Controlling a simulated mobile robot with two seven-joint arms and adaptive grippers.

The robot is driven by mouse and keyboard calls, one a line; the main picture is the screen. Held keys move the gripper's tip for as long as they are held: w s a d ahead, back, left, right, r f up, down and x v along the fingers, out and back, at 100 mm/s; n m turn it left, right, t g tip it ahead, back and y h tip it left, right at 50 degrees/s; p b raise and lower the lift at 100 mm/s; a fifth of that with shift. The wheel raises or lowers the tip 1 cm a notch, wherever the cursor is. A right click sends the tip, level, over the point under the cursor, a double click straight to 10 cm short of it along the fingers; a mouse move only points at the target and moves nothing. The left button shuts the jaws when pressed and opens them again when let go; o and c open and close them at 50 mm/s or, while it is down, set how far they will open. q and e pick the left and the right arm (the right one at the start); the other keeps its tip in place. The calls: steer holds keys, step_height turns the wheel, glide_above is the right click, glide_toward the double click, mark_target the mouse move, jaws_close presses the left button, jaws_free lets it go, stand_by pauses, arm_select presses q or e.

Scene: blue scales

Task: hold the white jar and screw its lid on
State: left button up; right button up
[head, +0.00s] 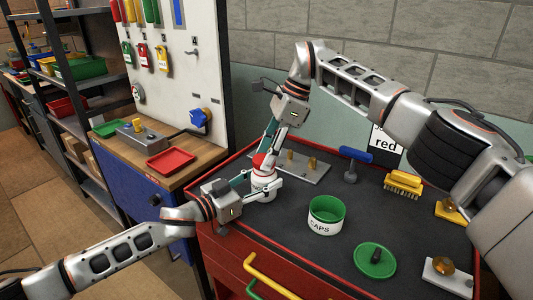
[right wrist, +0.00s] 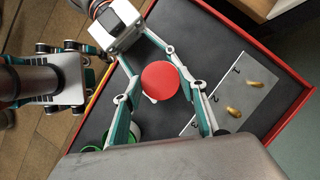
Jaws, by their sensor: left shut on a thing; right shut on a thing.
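The white jar (head: 265,182) stands upright at the left part of the dark worktop. The red lid (head: 260,161) is at the jar's top; I cannot tell how far it is threaded. My left gripper (head: 258,186) comes in low from the left and is shut on the jar. My right gripper (head: 263,158) reaches down from above and is shut on the lid. In the right wrist view the round red lid (right wrist: 160,82) sits between the right fingers and hides most of the jar.
A white tub marked CAPS with a green inside (head: 326,216) stands to the right of the jar. A grey plate with brass pieces (head: 302,170) lies behind.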

mark_target(259, 159)
steer(key=shift+f, duration=0.55)
arm_select(q)
jaws_close()
arm_select(e)
steer(key=o, duration=0.8)
steer(key=shift+r, duration=2.3)
steer(key=o, duration=0.6)
